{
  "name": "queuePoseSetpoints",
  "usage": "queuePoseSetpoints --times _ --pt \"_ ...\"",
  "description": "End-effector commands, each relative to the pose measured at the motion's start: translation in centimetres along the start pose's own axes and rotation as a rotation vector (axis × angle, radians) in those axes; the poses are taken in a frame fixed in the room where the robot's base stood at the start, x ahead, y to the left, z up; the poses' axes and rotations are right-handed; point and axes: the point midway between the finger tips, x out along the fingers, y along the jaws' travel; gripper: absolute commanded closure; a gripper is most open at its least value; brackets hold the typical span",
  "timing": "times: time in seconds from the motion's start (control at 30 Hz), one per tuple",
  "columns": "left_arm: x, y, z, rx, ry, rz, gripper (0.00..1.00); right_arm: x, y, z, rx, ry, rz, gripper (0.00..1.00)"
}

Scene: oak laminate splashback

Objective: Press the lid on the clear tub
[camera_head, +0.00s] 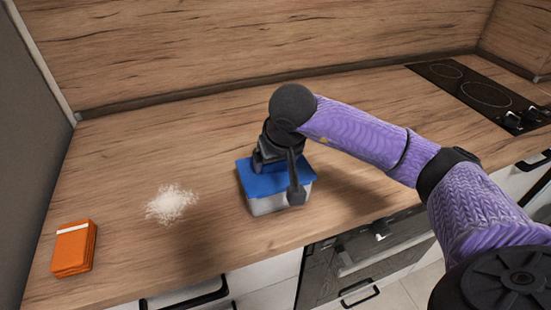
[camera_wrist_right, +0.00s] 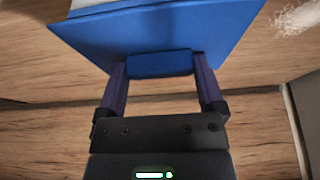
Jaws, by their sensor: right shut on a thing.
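The clear tub (camera_head: 268,206) stands on the wooden counter near its front edge. The blue lid (camera_head: 262,183) sits over the top of the tub, though I cannot tell whether it is fully seated. My right gripper (camera_head: 277,168) is above the lid, with the arm coming in from the right. In the right wrist view, the fingers of the right gripper (camera_wrist_right: 160,75) are shut on the blue handle block (camera_wrist_right: 160,64) of the lid, and the lid's flat underside or top fills the upper part. The tub is mostly hidden there. My left gripper is not in view.
A pile of white powder (camera_head: 171,204) lies on the counter left of the tub. An orange box (camera_head: 74,248) lies at the far left. A black hob (camera_head: 484,92) is at the back right. The counter behind the tub is clear.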

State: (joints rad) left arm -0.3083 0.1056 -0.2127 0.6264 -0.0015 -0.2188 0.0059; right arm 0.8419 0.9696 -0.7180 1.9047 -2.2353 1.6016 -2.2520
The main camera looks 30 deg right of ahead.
Motion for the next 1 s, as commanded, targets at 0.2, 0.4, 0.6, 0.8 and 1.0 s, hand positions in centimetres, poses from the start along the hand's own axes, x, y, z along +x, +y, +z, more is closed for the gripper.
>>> queuePoseSetpoints --times 0.2,0.4,0.6,0.8,1.0 --pt "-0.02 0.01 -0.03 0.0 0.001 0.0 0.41 -0.03 -0.01 -0.01 0.0 0.0 0.0 0.69" --pt "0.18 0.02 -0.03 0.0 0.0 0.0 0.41 0.16 -0.02 0.06 0.0 0.0 0.0 0.69" --pt "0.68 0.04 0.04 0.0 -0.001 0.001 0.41 0.64 -0.03 0.25 0.0 0.0 0.0 0.69" --pt "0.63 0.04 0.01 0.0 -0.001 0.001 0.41 0.58 -0.04 0.24 0.0 0.0 -0.001 0.69" --pt "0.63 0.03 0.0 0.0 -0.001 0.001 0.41 0.58 -0.04 0.24 0.0 0.0 0.0 0.69"
